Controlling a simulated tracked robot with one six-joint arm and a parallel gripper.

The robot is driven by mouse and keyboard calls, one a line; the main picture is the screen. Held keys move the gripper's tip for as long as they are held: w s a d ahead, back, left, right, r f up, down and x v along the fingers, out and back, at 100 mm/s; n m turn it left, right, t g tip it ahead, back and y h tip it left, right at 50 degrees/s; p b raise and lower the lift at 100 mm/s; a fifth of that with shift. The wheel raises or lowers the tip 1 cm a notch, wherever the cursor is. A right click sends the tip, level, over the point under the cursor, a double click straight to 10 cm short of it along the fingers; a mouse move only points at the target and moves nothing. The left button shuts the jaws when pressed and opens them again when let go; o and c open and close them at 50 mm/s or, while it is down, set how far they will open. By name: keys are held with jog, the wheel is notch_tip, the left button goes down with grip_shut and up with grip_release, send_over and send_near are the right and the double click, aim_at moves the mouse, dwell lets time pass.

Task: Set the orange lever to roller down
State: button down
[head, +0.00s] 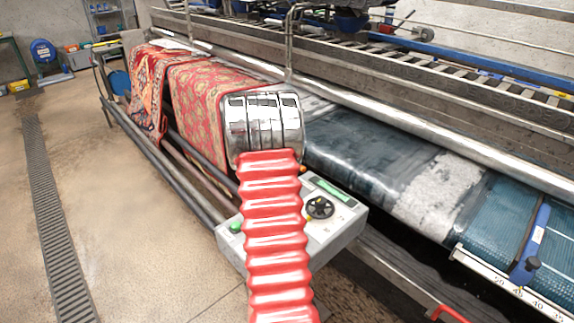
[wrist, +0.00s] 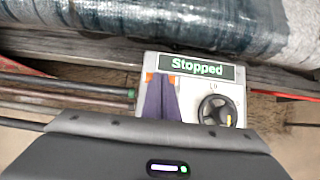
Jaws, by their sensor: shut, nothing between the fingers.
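A red bent handle (head: 452,314) stands at the lower right edge of the head view. In the head view my chrome wrist and red-sleeved arm hide the fingers and part of the control box (head: 345,230).
A black dial (head: 320,208) is on the control box, with a green button (head: 236,227) at its left. Patterned rugs (head: 200,95) hang at the left. The floor at left is open, with a drain grate (head: 50,220).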

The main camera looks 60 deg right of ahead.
jog(key=shift+s+d+f, duration=0.1)
jog(key=shift+s+d, duration=0.05)
jog(key=shift+d, duration=0.15)
jog(key=shift+a, duration=0.1)
dwell(0.3)
jog(key=w+a+r, duration=0.1)
jog(key=a+r, duration=0.1)
jog(key=r, duration=0.4)
jog(key=a+r, duration=0.2)
jog(key=r, duration=0.4)
jog(key=shift+w+a, duration=0.35)
jog(key=shift+a, duration=0.05)
